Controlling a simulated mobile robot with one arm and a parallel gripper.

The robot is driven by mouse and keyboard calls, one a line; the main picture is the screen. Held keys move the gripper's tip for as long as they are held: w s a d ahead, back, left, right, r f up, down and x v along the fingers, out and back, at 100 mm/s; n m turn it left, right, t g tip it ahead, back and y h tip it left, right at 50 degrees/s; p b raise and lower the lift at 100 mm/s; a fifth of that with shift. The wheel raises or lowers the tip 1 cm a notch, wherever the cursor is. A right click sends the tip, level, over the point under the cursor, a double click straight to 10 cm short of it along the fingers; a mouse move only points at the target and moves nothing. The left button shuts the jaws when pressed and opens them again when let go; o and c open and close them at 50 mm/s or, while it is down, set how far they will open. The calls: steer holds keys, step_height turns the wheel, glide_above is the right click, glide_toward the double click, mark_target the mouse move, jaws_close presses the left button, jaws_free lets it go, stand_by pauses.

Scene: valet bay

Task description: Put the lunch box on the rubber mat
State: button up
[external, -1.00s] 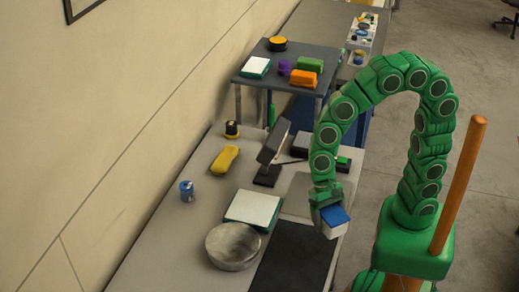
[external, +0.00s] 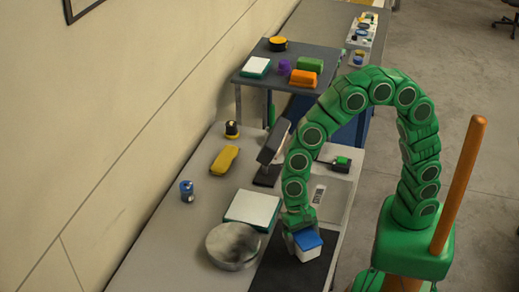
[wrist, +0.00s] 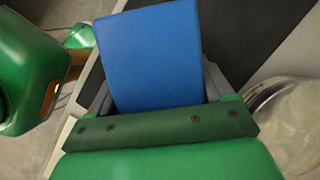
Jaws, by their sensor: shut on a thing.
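The lunch box (external: 306,245), with a blue lid and a whitish body, is held by my gripper (external: 302,234). In the wrist view the blue lid of the lunch box (wrist: 152,55) fills the middle, between the grey fingers of my gripper (wrist: 158,92). The black rubber mat (external: 278,272) lies flat on the grey bench, and the box appears over it. The mat also shows as a dark area in the wrist view (wrist: 245,35). I cannot tell whether the box touches the mat or hovers just above it.
A round metal tin (external: 232,247) and a white-and-green box (external: 253,209) stand close left of the mat. A yellow case (external: 225,160), a blue can (external: 187,191) and a dark tilted device (external: 272,150) are farther back. A dark raised table (external: 262,78) holds several items.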

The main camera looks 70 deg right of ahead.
steer(key=shift+w+a+f, duration=0.15)
steer(key=shift+w+f, duration=0.05)
steer(key=shift+f, duration=1.8)
steer(key=shift+f, duration=0.1)
steer(key=o, duration=1.2)
steer(key=v, duration=1.1)
steer(key=shift+w+r, duration=0.15)
steer(key=shift+r, duration=0.45)
